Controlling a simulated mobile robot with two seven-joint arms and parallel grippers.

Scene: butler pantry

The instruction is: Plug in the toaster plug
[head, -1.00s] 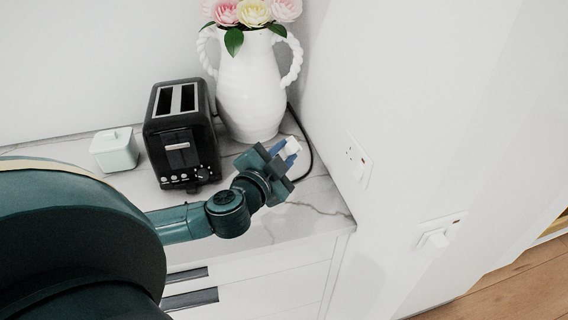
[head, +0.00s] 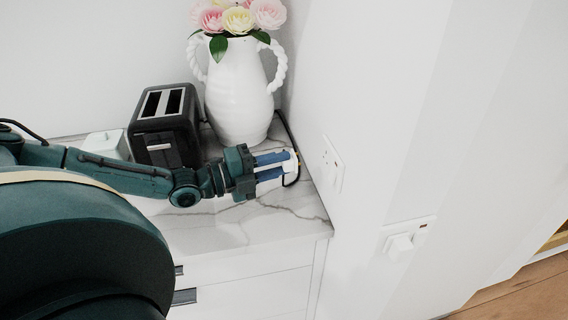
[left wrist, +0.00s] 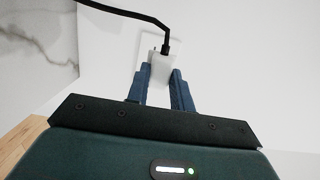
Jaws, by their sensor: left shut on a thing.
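My left gripper (head: 284,166) is shut on the white toaster plug (head: 292,161), just left of the wall socket (head: 332,164) and apart from it in the head view. In the left wrist view the plug (left wrist: 159,67) sits between the blue fingertips (left wrist: 159,79), with its black cord (left wrist: 130,14) running up and left. The socket plate (left wrist: 174,44) shows behind the plug, mostly covered by it. The plug's pins are hidden in the left wrist view. The black toaster (head: 165,125) stands on the counter behind my arm. My right gripper is out of view.
A white vase (head: 238,92) with flowers stands right of the toaster. A pale lidded box (head: 106,144) is at its left, partly behind my arm. A second wall plate (head: 407,238) with a white plug or switch sits lower right. The marble counter (head: 285,222) is clear in front.

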